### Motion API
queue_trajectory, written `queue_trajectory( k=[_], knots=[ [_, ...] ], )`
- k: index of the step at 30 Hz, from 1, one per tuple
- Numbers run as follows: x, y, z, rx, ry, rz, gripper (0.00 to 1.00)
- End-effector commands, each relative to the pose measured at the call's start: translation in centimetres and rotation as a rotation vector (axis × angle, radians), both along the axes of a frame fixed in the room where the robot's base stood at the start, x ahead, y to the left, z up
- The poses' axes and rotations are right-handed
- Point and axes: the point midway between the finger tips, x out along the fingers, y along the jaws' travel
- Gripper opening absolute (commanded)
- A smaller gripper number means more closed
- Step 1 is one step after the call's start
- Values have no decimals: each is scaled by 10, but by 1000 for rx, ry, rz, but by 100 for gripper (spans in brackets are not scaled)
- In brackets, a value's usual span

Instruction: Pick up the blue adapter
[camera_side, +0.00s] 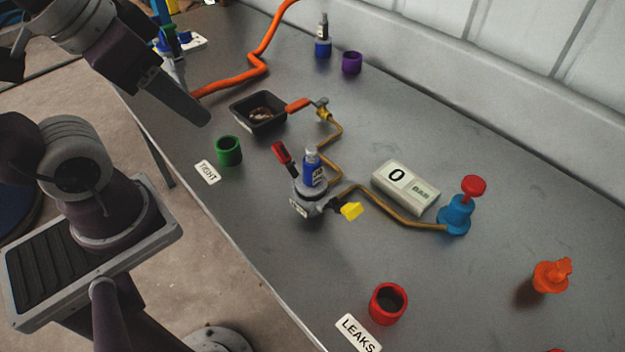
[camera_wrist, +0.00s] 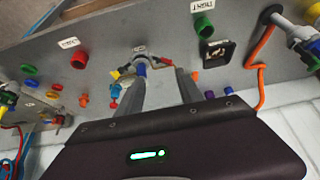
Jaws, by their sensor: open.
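A blue adapter (camera_side: 314,172) with a silver top stands upright in the grey round fixture (camera_side: 309,198) in the side view. In the wrist view its blue part (camera_wrist: 141,69) shows near the tip of the left finger. Another blue piece (camera_side: 322,48), with a dark and silver top, stands near the back of the bench; I cannot tell which one the task names. My gripper (camera_side: 197,117) is at the upper left in the side view, apart from both. In the wrist view my gripper (camera_wrist: 159,76) has its fingers spread, with nothing held between them.
A green cup (camera_side: 229,151) and black tray (camera_side: 260,111) stand left of the fixture. A red cup (camera_side: 388,304) is in front. An orange hose (camera_side: 251,66) crosses behind.

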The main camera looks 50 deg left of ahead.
Motion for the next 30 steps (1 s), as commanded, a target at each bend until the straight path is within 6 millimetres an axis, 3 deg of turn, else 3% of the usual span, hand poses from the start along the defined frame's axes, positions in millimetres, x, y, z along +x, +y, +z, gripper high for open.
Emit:
queue_trajectory(
  k=[13,15,24,26,30],
  knots=[
    [0,0,0,0,0,0,44],
    [0,0,0,0,0,0,52],
    [2,0,0,-13,7,19,52],
    [9,-3,1,-60,34,94,52],
    [51,-17,-5,-276,178,542,52]
  ],
)
